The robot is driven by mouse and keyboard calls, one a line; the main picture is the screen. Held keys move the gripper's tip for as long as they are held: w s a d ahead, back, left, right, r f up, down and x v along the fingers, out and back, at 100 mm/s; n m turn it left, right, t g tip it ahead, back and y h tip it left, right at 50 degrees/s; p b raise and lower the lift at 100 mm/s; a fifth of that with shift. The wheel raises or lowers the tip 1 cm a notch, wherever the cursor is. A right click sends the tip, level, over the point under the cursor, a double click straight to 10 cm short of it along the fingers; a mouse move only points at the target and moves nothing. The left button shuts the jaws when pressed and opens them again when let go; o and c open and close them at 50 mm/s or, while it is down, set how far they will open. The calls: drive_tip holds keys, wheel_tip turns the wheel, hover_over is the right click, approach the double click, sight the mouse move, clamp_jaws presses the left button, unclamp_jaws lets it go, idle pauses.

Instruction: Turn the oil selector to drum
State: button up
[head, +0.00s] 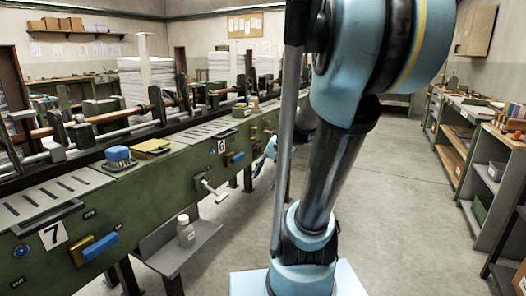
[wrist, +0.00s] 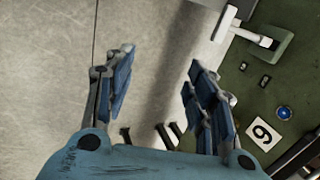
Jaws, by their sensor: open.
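The long green machine (head: 150,190) runs along the left, with small dark labels too small to read. A white T-shaped handle (head: 213,192) sticks out low on its front between plates 7 and 6. In the wrist view, a white handle (wrist: 250,33) shows at the top right, beside the green panel (wrist: 255,75). I cannot tell for sure which fitting is the oil selector. My gripper (wrist: 160,88) is open and empty, its blue-padded fingers apart over the floor, with the panel to their right.
Number plates 7 (head: 52,236) and 6 (head: 221,146) mark the machine's front. Yellow-and-blue blocks (head: 95,248) are on the front. A bottle (head: 185,231) stands on a low grey shelf (head: 168,256). The floor aisle (head: 400,190) is clear; shelves (head: 490,185) line the right.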

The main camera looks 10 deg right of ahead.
drive_tip(key=w+d+r+m+t+y, duration=0.1)
drive_tip(key=w+d+m+y, duration=0.3)
drive_tip(key=w, duration=0.8)
drive_tip(key=w+r+m+t+y, duration=0.15)
drive_tip(key=w+m, duration=0.45)
drive_tip(key=w, duration=0.7)
drive_tip(key=m+t+y, duration=0.5)
drive_tip(key=m+t, duration=0.1)
drive_tip(key=m, duration=0.3)
approach(259, 150)
drive_tip(key=r+x, duration=0.1)
drive_tip(key=x, duration=0.6)
drive_tip(key=shift+w+r, duration=0.4)
drive_tip(key=shift+w, duration=0.05)
drive_tip(key=shift+a+g, duration=0.15)
drive_tip(key=shift+g, duration=0.1)
drive_tip(key=c, duration=1)
